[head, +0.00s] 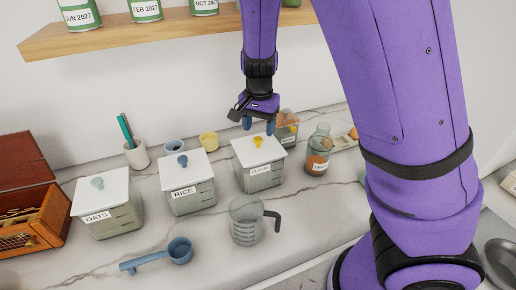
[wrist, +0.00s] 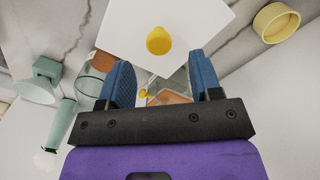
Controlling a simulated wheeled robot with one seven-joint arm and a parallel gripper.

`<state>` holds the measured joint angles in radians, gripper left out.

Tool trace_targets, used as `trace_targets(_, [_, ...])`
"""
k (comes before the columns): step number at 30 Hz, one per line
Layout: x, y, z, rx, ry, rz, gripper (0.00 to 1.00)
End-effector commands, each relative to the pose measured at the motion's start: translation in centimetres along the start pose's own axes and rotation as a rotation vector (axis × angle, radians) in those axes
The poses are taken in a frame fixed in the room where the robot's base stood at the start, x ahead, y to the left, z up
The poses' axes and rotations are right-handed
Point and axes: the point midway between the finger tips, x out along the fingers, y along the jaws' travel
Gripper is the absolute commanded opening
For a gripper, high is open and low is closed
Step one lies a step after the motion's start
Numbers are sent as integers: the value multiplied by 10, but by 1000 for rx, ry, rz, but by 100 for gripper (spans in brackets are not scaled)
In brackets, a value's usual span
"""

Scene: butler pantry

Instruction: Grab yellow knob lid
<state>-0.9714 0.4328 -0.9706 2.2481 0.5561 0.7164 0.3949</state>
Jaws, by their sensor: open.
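The white lid (head: 262,152) with a yellow knob (head: 257,141) sits on the flour canister (head: 262,178), labelled "FLOUR". In the wrist view the lid (wrist: 195,35) is a white square, with the yellow knob (wrist: 158,40) just beyond my fingertips. My gripper (head: 258,125) hangs above the lid's back edge, its two blue fingers apart. In the wrist view my gripper (wrist: 165,75) is open and empty, with the knob ahead of the gap between the fingers, not between them.
To the left stand the rice canister (head: 190,190) and oats canister (head: 108,209). A glass jar (head: 318,150) and a container (head: 287,128) stand close behind and right. A measuring jug (head: 246,220) stands in front. A wooden shelf (head: 110,38) runs above.

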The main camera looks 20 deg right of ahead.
Motion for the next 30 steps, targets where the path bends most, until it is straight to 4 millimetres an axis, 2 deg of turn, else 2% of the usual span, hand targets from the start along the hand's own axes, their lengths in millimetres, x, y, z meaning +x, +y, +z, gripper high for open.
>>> trace_targets(9, [40,1,6,1,0,3,58])
trace_targets(19, [47,0,7,-1,0,1,58])
trace_targets(20, [47,0,7,-1,0,1,54])
trace_targets(26, [47,0,7,-1,0,1,8])
trace_targets(27, [47,0,7,-1,0,1,5])
trace_targets(30, [46,0,7,-1,0,1,5])
